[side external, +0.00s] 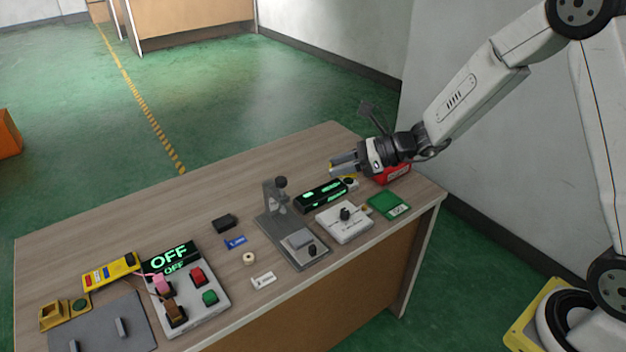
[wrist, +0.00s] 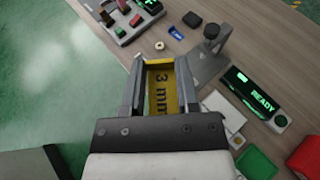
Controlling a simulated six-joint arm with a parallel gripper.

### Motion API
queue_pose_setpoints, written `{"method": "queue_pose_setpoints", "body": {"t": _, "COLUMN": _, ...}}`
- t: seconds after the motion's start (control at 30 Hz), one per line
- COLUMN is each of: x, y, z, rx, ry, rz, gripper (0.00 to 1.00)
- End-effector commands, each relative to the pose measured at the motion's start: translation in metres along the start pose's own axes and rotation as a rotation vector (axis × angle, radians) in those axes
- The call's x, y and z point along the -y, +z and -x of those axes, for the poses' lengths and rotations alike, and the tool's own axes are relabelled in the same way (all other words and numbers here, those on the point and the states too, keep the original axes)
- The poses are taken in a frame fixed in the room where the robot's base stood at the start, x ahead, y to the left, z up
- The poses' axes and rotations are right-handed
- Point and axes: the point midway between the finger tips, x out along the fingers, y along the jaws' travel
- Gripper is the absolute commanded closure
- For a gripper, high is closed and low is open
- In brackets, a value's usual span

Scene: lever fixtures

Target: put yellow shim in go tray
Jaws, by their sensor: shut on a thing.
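The yellow shim (wrist: 161,88), marked "3 mm", is between the two fingers of my gripper (wrist: 160,75) in the wrist view. In the side view my gripper (side external: 342,166) is above the table's far right part, and only a little yellow of the shim shows at its tips. My gripper is shut on the shim. The green go tray (side external: 389,206) lies near the table's right front edge, nearer the camera than my gripper. In the wrist view the green tray (wrist: 255,164) is at the lower right, apart from the shim.
A red tray (side external: 396,174) sits behind the green one, partly hidden by my gripper. A black display reading READY (wrist: 250,91), a white fixture with a black knob (side external: 344,222) and a grey stand (side external: 290,238) are left of the green tray. Further left is an OFF panel (side external: 170,257).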

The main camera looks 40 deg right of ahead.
Motion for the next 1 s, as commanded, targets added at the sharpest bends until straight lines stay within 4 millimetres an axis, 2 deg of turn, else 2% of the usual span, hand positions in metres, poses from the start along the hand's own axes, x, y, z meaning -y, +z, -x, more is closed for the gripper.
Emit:
{"method": "queue_pose_setpoints", "body": {"t": 0.13, "x": 0.009, "y": 0.018, "z": 0.018, "rx": 0.003, "ry": -0.137, "rz": -0.054, "gripper": 1.00}}
{"method": "queue_pose_setpoints", "body": {"t": 0.3, "x": 0.016, "y": 0.031, "z": 0.041, "rx": 0.002, "ry": -0.290, "rz": -0.119, "gripper": 1.00}}
{"method": "queue_pose_setpoints", "body": {"t": 0.6, "x": 0.019, "y": 0.041, "z": 0.075, "rx": 0.001, "ry": -0.496, "rz": -0.205, "gripper": 1.00}}
{"method": "queue_pose_setpoints", "body": {"t": 1.0, "x": 0.019, "y": 0.041, "z": 0.086, "rx": 0.000, "ry": -0.554, "rz": -0.230, "gripper": 1.00}}
